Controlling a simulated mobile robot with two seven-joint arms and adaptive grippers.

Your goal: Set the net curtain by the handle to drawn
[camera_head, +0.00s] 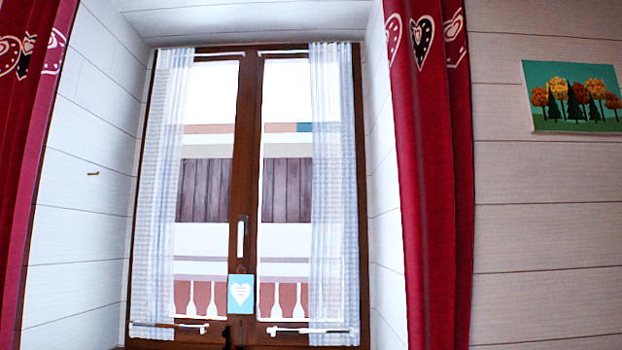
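Two white, sheer net curtains hang on the window. The left net curtain (160,210) is gathered along the left side of the left pane, and the right net curtain (334,210) is gathered along the right side of the right pane. Bare glass shows between each curtain and the middle of the window. The window handle (241,238) is a pale upright piece on the dark wooden middle post. White rods cross the curtain bottoms, one at the left (168,326) and one at the right (308,331). Neither of my grippers is in view.
Red heavy curtains with hearts hang at the left (32,150) and right (432,180) of the window recess. A blue heart card (241,294) sits below the handle. A tree picture (574,97) hangs on the right wall. A small brass hook (93,173) is on the left recess wall.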

